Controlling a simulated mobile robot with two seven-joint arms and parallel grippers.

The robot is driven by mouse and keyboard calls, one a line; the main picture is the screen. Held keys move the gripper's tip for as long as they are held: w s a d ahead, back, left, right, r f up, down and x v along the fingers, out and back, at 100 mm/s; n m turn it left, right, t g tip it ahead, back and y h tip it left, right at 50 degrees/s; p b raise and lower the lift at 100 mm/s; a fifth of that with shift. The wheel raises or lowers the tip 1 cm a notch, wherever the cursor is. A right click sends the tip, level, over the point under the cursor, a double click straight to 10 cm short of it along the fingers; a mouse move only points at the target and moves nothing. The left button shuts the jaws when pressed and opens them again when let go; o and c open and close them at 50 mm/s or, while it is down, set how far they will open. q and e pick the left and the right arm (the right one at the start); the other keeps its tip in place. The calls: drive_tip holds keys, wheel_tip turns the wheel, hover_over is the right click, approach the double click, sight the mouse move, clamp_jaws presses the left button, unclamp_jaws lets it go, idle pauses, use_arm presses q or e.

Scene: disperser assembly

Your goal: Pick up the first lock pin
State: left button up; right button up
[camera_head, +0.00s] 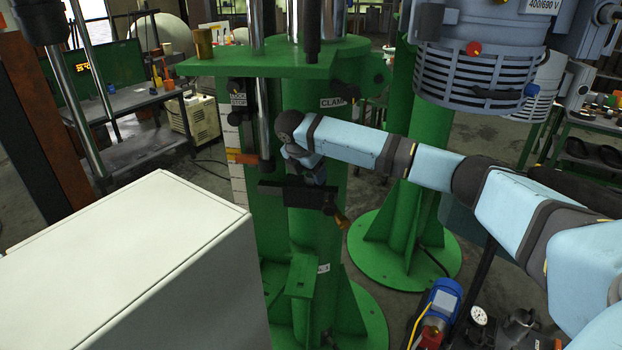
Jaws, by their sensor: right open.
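My right gripper (322,198) is open at the end of the pale blue arm, in front of the green column (305,232). It is close to a dark horizontal bar (285,190) on the column, and its fingers are hard to make out against it. A small brass-coloured piece (342,218) shows just right of and below the gripper; it may be a lock pin, but I cannot tell whether the fingers touch it. A brass cylinder (203,43) stands on the green top plate (275,63). My left gripper is not in view.
A large pale cabinet (150,265) fills the lower left. A ruled scale (237,170) with an orange marker (241,157) runs beside a steel rod left of the gripper. A grey-blue motor (475,75) hangs upper right. A blue motor pump (437,305) is lower right.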

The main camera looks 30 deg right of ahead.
drive_tip(key=shift+d+f, duration=0.15)
drive_tip(key=shift+f, duration=0.25)
drive_tip(key=c, duration=1.2)
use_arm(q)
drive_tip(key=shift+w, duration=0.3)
use_arm(e)
drive_tip(key=shift+o, duration=0.2)
drive_tip(key=shift+w, duration=0.1)
drive_tip(key=shift+r, duration=0.2)
